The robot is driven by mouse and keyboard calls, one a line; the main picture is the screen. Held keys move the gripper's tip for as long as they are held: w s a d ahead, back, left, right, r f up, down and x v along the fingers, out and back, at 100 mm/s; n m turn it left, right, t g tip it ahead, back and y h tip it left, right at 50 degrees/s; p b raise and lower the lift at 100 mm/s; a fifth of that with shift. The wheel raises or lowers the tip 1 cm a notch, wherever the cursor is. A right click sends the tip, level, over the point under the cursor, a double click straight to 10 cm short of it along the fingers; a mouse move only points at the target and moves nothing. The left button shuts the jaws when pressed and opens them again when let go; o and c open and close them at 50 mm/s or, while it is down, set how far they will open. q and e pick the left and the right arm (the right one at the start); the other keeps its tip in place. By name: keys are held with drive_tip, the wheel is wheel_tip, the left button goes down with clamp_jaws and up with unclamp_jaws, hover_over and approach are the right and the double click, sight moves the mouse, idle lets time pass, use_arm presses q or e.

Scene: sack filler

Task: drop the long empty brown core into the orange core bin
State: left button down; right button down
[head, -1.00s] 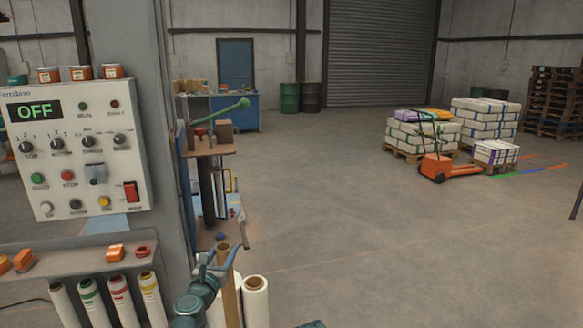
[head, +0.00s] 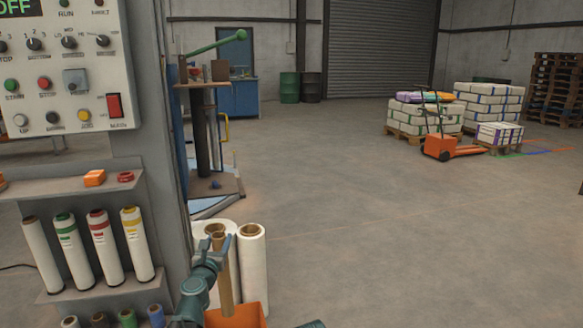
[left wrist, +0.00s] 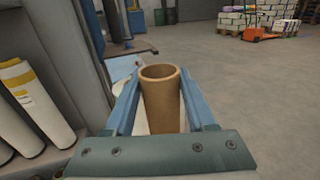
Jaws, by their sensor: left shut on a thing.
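My left gripper (head: 220,247) is shut on the long brown core (head: 225,283), which it holds nearly upright. In the left wrist view the hollow top of the core (left wrist: 160,100) stands between the two blue fingers. The orange core bin (head: 238,317) is at the bottom edge of the head view, partly cut off. The core's lower part lines up with the bin's opening; I cannot tell whether its end is inside or above the rim.
White film rolls (head: 252,262) stand just behind the core. A grey pillar with a control panel (head: 75,75) and a rack of wrapped rolls (head: 100,245) are close on the left. The floor (head: 400,230) to the right is clear; an orange pallet jack (head: 440,149) stands farther off.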

use_arm(q)
wheel_tip(320, 180, down, 13)
drive_tip(key=w+a+y+b, duration=0.1)
drive_tip(key=w+b, duration=0.1)
drive_tip(key=b, duration=0.8)
drive_tip(key=shift+w+n+b, duration=0.2)
drive_tip(key=shift+n+b, duration=0.1)
drive_tip(key=shift+b, duration=0.05)
wheel_tip(320, 180, down, 6)
drive_tip(key=b, duration=0.6)
drive_tip(key=shift+c, duration=0.8)
unclamp_jaws()
drive_tip(key=shift+s, duration=0.1)
